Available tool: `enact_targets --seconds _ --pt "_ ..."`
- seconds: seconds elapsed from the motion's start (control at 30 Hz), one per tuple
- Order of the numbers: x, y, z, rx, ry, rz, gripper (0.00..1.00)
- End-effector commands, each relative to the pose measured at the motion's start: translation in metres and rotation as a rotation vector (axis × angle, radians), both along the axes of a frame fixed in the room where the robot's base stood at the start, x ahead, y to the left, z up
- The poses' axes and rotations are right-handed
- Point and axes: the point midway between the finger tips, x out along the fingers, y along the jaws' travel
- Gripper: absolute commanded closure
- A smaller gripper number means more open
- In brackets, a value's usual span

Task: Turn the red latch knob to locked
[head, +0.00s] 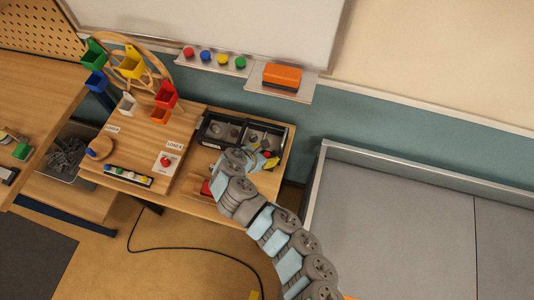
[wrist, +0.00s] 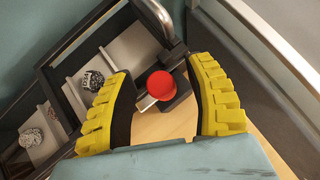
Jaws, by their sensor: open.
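The red latch knob (wrist: 161,84) shows in the wrist view as a round red ball on a pale lever with a dark block beside it, at the near corner of a black-framed case. My gripper (wrist: 160,100) is open, with its yellow ribbed fingers on either side of the knob in the picture. A gap shows between the knob and each finger. I cannot tell how deep the fingers reach. In the head view my gripper (head: 268,160) is at the right end of the black case (head: 207,130), and my arm mostly hides the knob.
The case holds several round items in compartments (wrist: 92,80). A dark metal post stands just behind the knob. A wooden wheel with coloured bins (head: 132,60) stands left. A white card with a red button (head: 165,161) lies on the bench. A grey-walled platform (head: 400,210) is right.

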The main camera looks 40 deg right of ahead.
Motion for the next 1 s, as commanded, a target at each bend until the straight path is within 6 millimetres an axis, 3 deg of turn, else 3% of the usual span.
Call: enact_targets --seconds 0.03,0.2,0.23,0.67,1.0 --pt "0.0 0.0 0.0 0.0 0.0 0.0 0.49" --pt "0.0 0.0001 0.0001 0.0 0.0 0.0 0.97" --pt "0.0 0.0001 0.0 0.0 0.0 0.0 1.0" --pt "0.0014 0.001 -0.0005 0.002 -0.001 -0.025 1.0" --pt "0.0018 0.0014 -0.0021 0.003 -0.002 -0.204 1.0"
